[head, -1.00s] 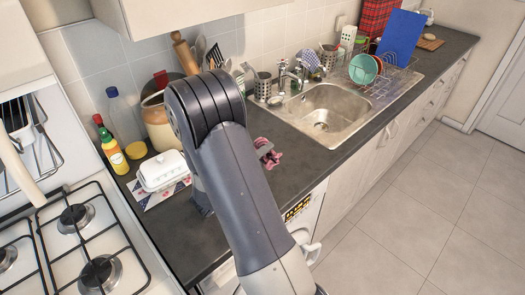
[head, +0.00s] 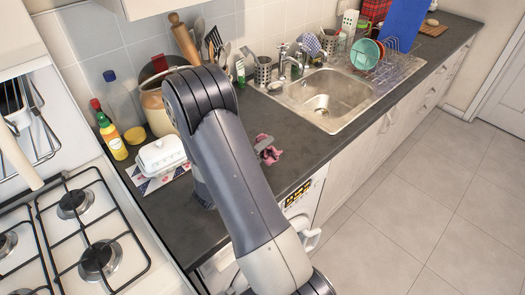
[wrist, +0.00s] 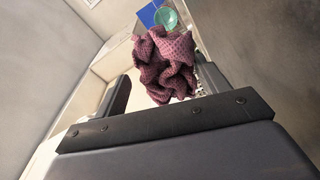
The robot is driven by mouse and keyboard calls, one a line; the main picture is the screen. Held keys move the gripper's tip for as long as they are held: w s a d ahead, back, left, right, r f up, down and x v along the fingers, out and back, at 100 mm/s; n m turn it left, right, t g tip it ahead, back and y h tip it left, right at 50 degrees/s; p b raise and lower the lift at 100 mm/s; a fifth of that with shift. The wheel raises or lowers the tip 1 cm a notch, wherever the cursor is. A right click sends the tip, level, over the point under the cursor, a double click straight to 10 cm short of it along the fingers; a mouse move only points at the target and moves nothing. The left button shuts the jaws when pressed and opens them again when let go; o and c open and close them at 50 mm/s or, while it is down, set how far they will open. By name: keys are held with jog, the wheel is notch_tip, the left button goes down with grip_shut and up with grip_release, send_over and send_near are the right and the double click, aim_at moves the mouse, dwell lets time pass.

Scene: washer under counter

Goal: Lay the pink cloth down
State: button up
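The pink cloth (head: 270,153) is a crumpled bundle over the dark counter, near its front edge and left of the sink. In the wrist view the cloth (wrist: 165,65) is bunched between the two fingers of my gripper (wrist: 165,88), which is closed on it. In the head view my arm hides most of the gripper; a grey tip shows at the cloth. I cannot tell whether the cloth touches the counter (head: 225,222).
The sink (head: 328,98) and dish rack (head: 385,62) lie to the right. A white butter dish (head: 162,155), bottles and a utensil jar stand left of and behind my arm. The stove (head: 75,235) is at far left. The counter around the cloth looks clear.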

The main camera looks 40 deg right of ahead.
jog(key=shift+o, duration=1.1)
jog(key=shift+a, duration=0.1)
jog(key=b+v, duration=0.3)
jog(key=v, duration=0.7)
jog(key=shift+s+a, duration=0.15)
jog(key=shift+a, duration=0.15)
jog(key=shift+d, duration=0.15)
jog(key=p+x, duration=0.3)
jog(key=x, duration=0.7)
jog(key=shift+d+r, duration=0.1)
jog(key=shift+d, duration=0.05)
jog(key=shift+w+d+r, duration=0.15)
jog(key=shift+w+r, duration=0.05)
jog(key=shift+r, duration=0.15)
jog(key=shift+r+p, duration=0.3)
jog(key=shift+r, duration=0.35)
